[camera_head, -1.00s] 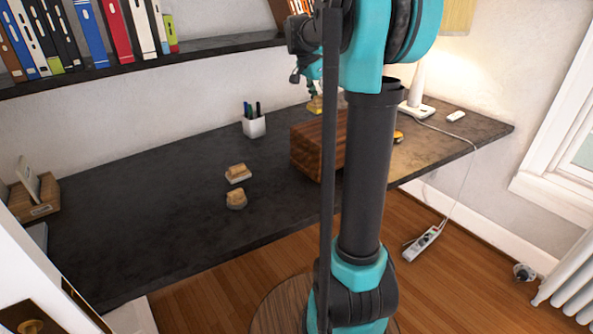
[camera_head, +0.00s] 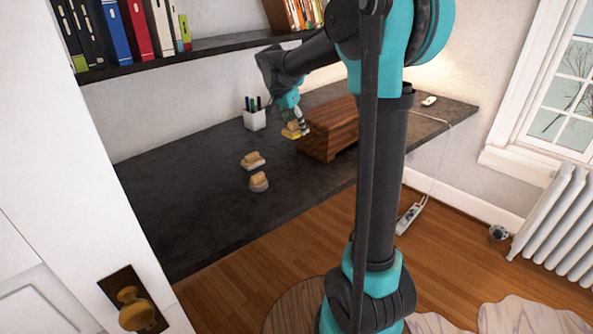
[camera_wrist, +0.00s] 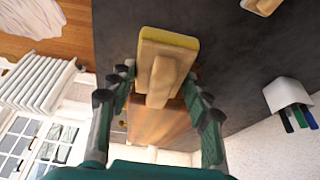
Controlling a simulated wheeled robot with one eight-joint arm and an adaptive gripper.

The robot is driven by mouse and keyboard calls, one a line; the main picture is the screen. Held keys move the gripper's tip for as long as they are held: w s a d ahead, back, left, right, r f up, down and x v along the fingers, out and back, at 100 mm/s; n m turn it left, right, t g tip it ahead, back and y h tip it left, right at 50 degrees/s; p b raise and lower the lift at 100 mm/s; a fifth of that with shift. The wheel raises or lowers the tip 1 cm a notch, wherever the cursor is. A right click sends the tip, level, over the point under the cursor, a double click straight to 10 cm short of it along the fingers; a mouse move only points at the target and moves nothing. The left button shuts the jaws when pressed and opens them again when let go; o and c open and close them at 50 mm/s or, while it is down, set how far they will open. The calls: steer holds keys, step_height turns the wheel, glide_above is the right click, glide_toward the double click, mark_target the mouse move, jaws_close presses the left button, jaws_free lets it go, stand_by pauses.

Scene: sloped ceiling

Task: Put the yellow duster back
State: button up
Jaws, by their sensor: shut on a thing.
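The yellow duster (camera_head: 293,133), a small wooden block with a yellow pad, is held by my gripper (camera_head: 298,122) just left of the wooden box. In the wrist view the duster (camera_wrist: 167,55) shows its wooden handle between the fingers of my gripper (camera_wrist: 158,85), with the yellow edge at the far side. Whether its pad touches the desk cannot be told. Two similar dusters, a pale one (camera_head: 252,160) and a grey one (camera_head: 259,182), lie on the dark desk (camera_head: 200,190) further left.
The wooden box (camera_head: 330,130) stands close to the right of the held duster. A white pen cup (camera_head: 254,118) stands behind it, to the left. A bookshelf (camera_head: 190,55) runs above the desk. A white door (camera_head: 70,200) fills the left foreground. Bare desk surrounds the two dusters.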

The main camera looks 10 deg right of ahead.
mark_target(299, 171)
step_height(299, 171, down, 16)
steer(key=shift+f, duration=0.25)
steer(key=shift+f, duration=0.1)
steer(key=o, duration=1.1)
steer(key=v, duration=1.1)
steer(key=s+d+f+n+y, duration=0.1)
steer(key=s+d+f+n, duration=0.1)
steer(key=s, duration=0.7)
steer(key=s+d+f+n+t+y, duration=0.1)
steer(key=s+d+f+n, duration=0.2)
steer(key=s, duration=0.6)
steer(key=s+d+f+n+y, duration=0.1)
steer(key=s+d+f+n, duration=0.1)
steer(key=s+f+n, duration=0.3)
steer(key=s, duration=0.4)
steer(key=shift+s+d+f+n+y, duration=0.25)
steer(key=shift+s+f+n+y, duration=0.15)
